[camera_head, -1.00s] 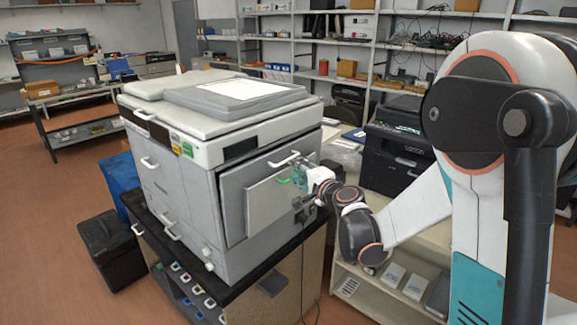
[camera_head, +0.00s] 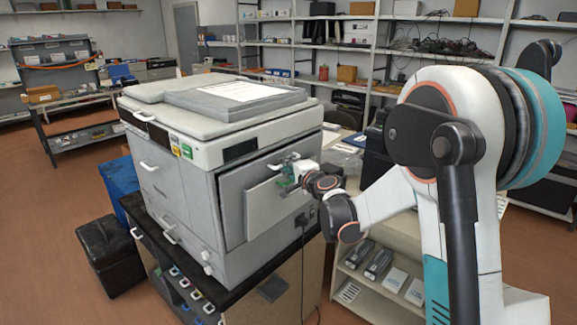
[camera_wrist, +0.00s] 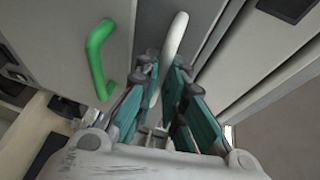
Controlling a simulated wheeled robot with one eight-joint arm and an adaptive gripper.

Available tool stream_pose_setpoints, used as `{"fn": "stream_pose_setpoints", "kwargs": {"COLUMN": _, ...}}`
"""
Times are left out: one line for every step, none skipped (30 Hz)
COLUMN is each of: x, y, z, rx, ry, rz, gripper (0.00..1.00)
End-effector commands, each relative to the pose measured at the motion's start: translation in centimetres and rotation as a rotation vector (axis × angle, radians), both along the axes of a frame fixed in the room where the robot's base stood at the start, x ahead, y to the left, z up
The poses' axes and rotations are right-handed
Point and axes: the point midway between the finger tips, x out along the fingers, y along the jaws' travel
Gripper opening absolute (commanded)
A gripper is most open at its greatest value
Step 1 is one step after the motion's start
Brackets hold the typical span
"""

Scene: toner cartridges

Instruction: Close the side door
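The grey copier (camera_head: 190,205) stands on a dark-topped cabinet. On its right side a light grey panel (camera_head: 262,212) stands out in front of a dark frame. A white handle (camera_head: 287,159) sits above it. In the wrist view, the white handle (camera_wrist: 176,38) passes between the teal fingers of my gripper (camera_wrist: 167,66). The fingers are apart, with a gap visible between them; I cannot tell whether either touches the handle. A green handle (camera_wrist: 98,58) is on the panel to the left. My gripper (camera_head: 288,177) covers part of the panel in the head view.
The cabinet top (camera_head: 232,298) edges the copier. A low shelf (camera_head: 375,290) with boxes and a black printer (camera_head: 376,155) stand to the right, close to my arm. A black bin (camera_head: 110,255) and blue bin (camera_head: 122,188) stand left.

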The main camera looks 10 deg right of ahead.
Motion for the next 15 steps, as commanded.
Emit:
{"fn": "stream_pose_setpoints", "kwargs": {"x": 0.0, "y": 0.0, "z": 0.0, "rx": 0.0, "ry": 0.0, "rz": 0.0, "gripper": 0.0}}
{"fn": "stream_pose_setpoints", "kwargs": {"x": 0.0, "y": 0.0, "z": 0.0, "rx": 0.0, "ry": 0.0, "rz": 0.0, "gripper": 0.0}}
{"fn": "stream_pose_setpoints", "kwargs": {"x": 0.0, "y": 0.0, "z": 0.0, "rx": 0.0, "ry": 0.0, "rz": 0.0, "gripper": 0.0}}
{"fn": "stream_pose_setpoints", "kwargs": {"x": 0.0, "y": 0.0, "z": 0.0, "rx": 0.0, "ry": 0.0, "rz": 0.0, "gripper": 0.0}}
{"fn": "stream_pose_setpoints", "kwargs": {"x": 0.0, "y": 0.0, "z": 0.0, "rx": 0.0, "ry": 0.0, "rz": 0.0, "gripper": 0.0}}
{"fn": "stream_pose_setpoints", "kwargs": {"x": 0.0, "y": 0.0, "z": 0.0, "rx": 0.0, "ry": 0.0, "rz": 0.0, "gripper": 0.0}}
{"fn": "stream_pose_setpoints", "kwargs": {"x": 0.2, "y": 0.1, "z": 0.0, "rx": 0.0, "ry": 0.0, "rz": 0.001, "gripper": 0.0}}
{"fn": "stream_pose_setpoints", "kwargs": {"x": 0.3, "y": 0.3, "z": 0.1, "rx": 0.0, "ry": 0.0, "rz": 0.001, "gripper": 0.0}}
{"fn": "stream_pose_setpoints", "kwargs": {"x": 0.7, "y": 0.6, "z": 0.2, "rx": 0.0, "ry": 0.0, "rz": 0.002, "gripper": 0.0}}
{"fn": "stream_pose_setpoints", "kwargs": {"x": 1.0, "y": 0.8, "z": 0.3, "rx": 0.0, "ry": 0.0, "rz": 0.002, "gripper": 0.0}}
{"fn": "stream_pose_setpoints", "kwargs": {"x": 1.3, "y": 1.0, "z": 0.3, "rx": -0.001, "ry": 0.0, "rz": 0.002, "gripper": 0.0}}
{"fn": "stream_pose_setpoints", "kwargs": {"x": 1.7, "y": 1.3, "z": 0.4, "rx": -0.002, "ry": 0.0, "rz": 0.002, "gripper": 0.0}}
{"fn": "stream_pose_setpoints", "kwargs": {"x": 1.8, "y": 1.4, "z": 0.5, "rx": -0.001, "ry": 0.0, "rz": 0.001, "gripper": 0.0}}
{"fn": "stream_pose_setpoints", "kwargs": {"x": 1.9, "y": 1.4, "z": 0.5, "rx": 0.0, "ry": 0.0, "rz": 0.001, "gripper": 0.0}}
{"fn": "stream_pose_setpoints", "kwargs": {"x": 1.9, "y": 1.4, "z": 0.5, "rx": 0.0, "ry": 0.0, "rz": 0.001, "gripper": 0.0}}
